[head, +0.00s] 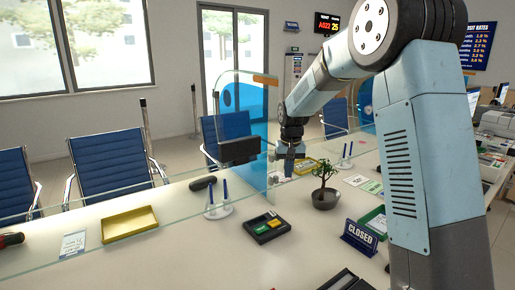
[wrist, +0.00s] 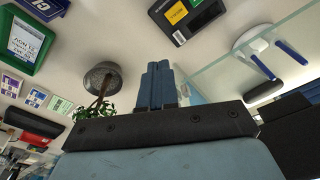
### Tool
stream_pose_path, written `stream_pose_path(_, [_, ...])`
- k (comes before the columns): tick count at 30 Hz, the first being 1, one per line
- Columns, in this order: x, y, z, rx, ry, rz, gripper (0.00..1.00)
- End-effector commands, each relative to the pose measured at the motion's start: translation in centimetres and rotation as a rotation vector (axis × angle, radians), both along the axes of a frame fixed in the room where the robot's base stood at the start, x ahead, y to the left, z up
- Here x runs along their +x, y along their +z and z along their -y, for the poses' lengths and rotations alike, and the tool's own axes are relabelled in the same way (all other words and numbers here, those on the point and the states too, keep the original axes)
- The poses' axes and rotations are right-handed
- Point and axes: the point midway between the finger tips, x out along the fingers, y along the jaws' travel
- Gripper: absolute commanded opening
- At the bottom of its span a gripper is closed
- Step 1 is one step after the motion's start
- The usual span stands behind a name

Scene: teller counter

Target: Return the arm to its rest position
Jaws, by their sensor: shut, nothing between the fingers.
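My blue-grey arm (head: 405,150) rises at the right of the head view, bends at the top and reaches forward and down over the counter. My gripper (head: 289,165) hangs above the counter, behind and left of the small potted tree. It is shut and empty. In the wrist view the blue fingers of my gripper (wrist: 156,84) lie side by side. Its tips look clear of the objects around them, though the exact height is hard to tell.
A glass screen (head: 110,190) runs along the counter near my gripper. The potted tree (head: 325,198), a black tray with coloured blocks (head: 266,228), a pen stand (head: 218,211), a CLOSED sign (head: 359,238) and a yellow tray (head: 130,224) stand on the counter (head: 190,255).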

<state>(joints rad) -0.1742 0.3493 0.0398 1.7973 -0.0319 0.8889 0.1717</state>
Motion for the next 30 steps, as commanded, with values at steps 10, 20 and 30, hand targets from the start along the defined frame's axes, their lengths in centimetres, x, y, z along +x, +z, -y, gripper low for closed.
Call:
stream_pose_path(10, [-8.1,8.1,4.2,0.008,-0.014,0.093,0.0])
stream_pose_path(20, [-16.7,12.7,7.6,0.01,-0.028,0.176,0.0])
stream_pose_path(30, [-25.9,14.8,10.3,0.011,-0.042,0.263,0.0])
